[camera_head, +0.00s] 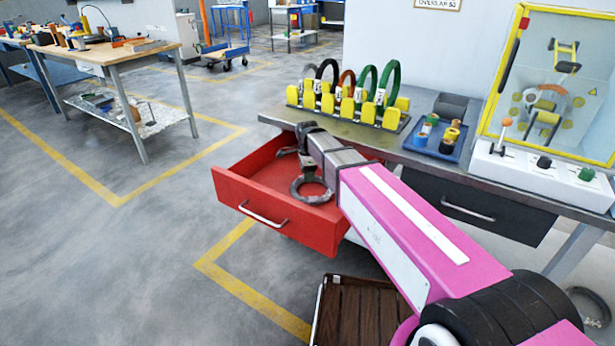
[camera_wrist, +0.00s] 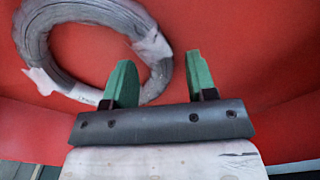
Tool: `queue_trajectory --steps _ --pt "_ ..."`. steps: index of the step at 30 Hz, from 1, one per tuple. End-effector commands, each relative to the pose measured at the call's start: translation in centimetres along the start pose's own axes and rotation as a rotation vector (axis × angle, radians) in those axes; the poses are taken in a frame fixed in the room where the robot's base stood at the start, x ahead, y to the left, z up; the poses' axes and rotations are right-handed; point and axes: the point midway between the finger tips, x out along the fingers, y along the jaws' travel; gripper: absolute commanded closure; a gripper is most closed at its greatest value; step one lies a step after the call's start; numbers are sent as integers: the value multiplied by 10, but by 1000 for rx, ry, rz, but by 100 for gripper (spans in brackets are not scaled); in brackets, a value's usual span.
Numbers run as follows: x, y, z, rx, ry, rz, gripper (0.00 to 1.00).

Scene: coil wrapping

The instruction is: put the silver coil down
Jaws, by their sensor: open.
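The silver coil (camera_head: 312,189) lies in the open red drawer (camera_head: 232,188), near its front. In the wrist view the coil (camera_wrist: 31,45) shows at the upper left as a grey ring with white tags, resting on the red drawer floor (camera_wrist: 230,60).
A yellow rack (camera_head: 345,105) of coloured coils stands on the bench above the drawer. A blue tray (camera_head: 437,138) of rolls and a yellow-framed machine (camera_head: 552,85) are to its right. A brown slatted cart (camera_head: 355,315) is below. Open floor lies left of the drawer.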

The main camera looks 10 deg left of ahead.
Motion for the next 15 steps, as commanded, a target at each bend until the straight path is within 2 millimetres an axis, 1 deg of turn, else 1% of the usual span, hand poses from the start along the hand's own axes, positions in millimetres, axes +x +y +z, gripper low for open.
queue_trajectory --steps 1,9,15 --pt "-9 0 0 0 0 -1 48" --pt "-56 0 0 0 0 -2 48" --pt "-86 0 0 0 0 -1 48"
